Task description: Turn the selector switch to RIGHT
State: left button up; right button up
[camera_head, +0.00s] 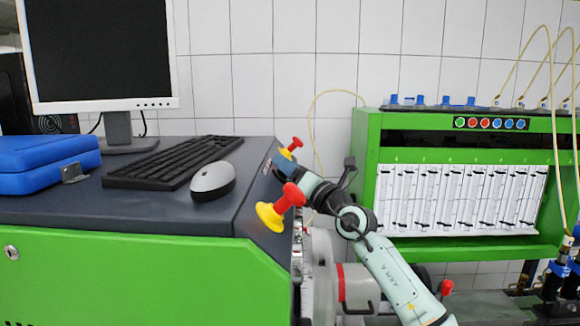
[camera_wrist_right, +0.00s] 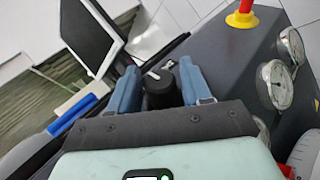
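The selector switch (camera_wrist_right: 160,88) is a round black knob with a white mark on its top, seen in the right wrist view. It stands between the two blue fingers of my right gripper (camera_wrist_right: 160,84), one finger on each side and very close to it. Whether the fingers touch the knob is not clear. In the head view my right gripper (camera_head: 281,172) is at the sloping dark panel (camera_head: 252,200), between two red-and-yellow emergency buttons. The switch is hidden there by the gripper. My left gripper is not in view.
The near emergency button (camera_head: 280,207) and the far one (camera_head: 291,148) stick up close to the gripper. Round gauges (camera_wrist_right: 276,84) sit on the panel. A mouse (camera_head: 213,181), a keyboard (camera_head: 175,161) and a blue case (camera_head: 45,163) lie on the bench top.

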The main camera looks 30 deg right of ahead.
jog(key=c, duration=0.6)
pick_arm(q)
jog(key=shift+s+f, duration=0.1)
pick_arm(e)
jog(key=shift+a+m+h, duration=0.15)
jog(key=shift+m+h, duration=0.15)
jog(key=shift+h, duration=0.1)
jog(key=shift+f+m+g+h, duration=0.1)
jog(key=shift+m+g+h, duration=0.3)
jog(key=shift+m+h, duration=0.15)
jog(key=shift+a+m+h, duration=0.1)
jog(key=shift+m+h, duration=0.55)
jog(key=shift+h, duration=0.3)
jog(key=shift+w+m+g+h, duration=0.1)
jog(key=shift+m+g+h, duration=0.5)
jog(key=shift+m+h, duration=0.1)
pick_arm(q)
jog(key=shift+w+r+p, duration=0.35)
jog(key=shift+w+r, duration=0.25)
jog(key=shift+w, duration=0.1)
pick_arm(e)
jog(key=shift+m+g+h, duration=0.3)
jog(key=shift+m+h, duration=0.2)
jog(key=shift+h, duration=0.2)
jog(key=shift+d, duration=0.2)
